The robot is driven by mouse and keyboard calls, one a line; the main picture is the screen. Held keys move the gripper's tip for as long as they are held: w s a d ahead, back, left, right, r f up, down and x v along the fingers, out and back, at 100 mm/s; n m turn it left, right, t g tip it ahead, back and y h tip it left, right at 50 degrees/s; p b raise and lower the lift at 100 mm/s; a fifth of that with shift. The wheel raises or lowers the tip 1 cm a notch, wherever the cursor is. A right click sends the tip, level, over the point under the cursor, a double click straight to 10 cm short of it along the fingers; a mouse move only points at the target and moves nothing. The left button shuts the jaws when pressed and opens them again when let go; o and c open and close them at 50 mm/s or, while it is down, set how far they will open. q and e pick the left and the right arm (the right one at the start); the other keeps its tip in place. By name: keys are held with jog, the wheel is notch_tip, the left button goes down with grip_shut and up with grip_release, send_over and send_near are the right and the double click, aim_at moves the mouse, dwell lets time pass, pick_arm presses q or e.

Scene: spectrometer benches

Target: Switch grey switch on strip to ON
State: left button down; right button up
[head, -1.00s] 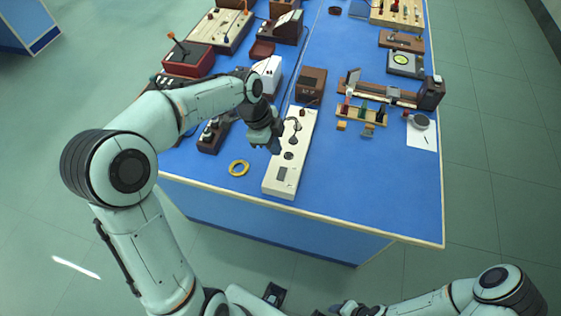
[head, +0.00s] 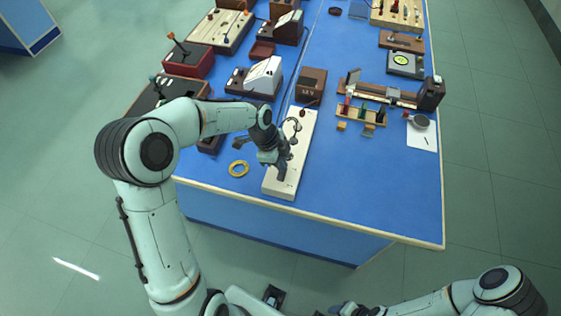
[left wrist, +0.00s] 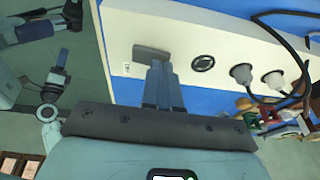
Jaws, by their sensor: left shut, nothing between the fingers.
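The white strip (head: 302,128) lies lengthwise on the blue bench near its front edge. In the left wrist view the strip (left wrist: 215,45) shows its grey switch (left wrist: 142,52), a flat plate near one end, left of a round socket. My left gripper (head: 281,174) is over the strip's near end and hides the switch in the head view. In the left wrist view its shut, empty fingers (left wrist: 160,68) reach the switch's right part; I cannot tell whether they touch it. My right gripper (head: 346,309) is low at the bottom edge, away from the bench, its fingers unclear.
Plugs and cords (left wrist: 258,75) rise from the strip's sockets. A brown box (head: 311,85) stands beyond the strip. The blue bench top right of the strip is clear near the front.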

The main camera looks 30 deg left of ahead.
pick_arm(q)
jog(key=shift+w+f+g+p, duration=0.15)
jog(key=shift+w+g+p, duration=0.2)
jog(key=shift+p, duration=0.35)
jog(key=shift+f, duration=0.3)
jog(key=shift+s+r, duration=0.1)
jog(key=shift+s, duration=0.2)
jog(key=shift+s+d+b, duration=0.1)
jog(key=shift+s+b, duration=0.3)
jog(key=shift+b, duration=0.15)
jog(key=shift+s+r, duration=0.15)
jog(key=shift+s, duration=0.1)
pick_arm(e)
jog(key=shift+w+r, duration=0.15)
jog(key=shift+r, duration=0.15)
pick_arm(q)
jog(key=shift+w, duration=0.1)
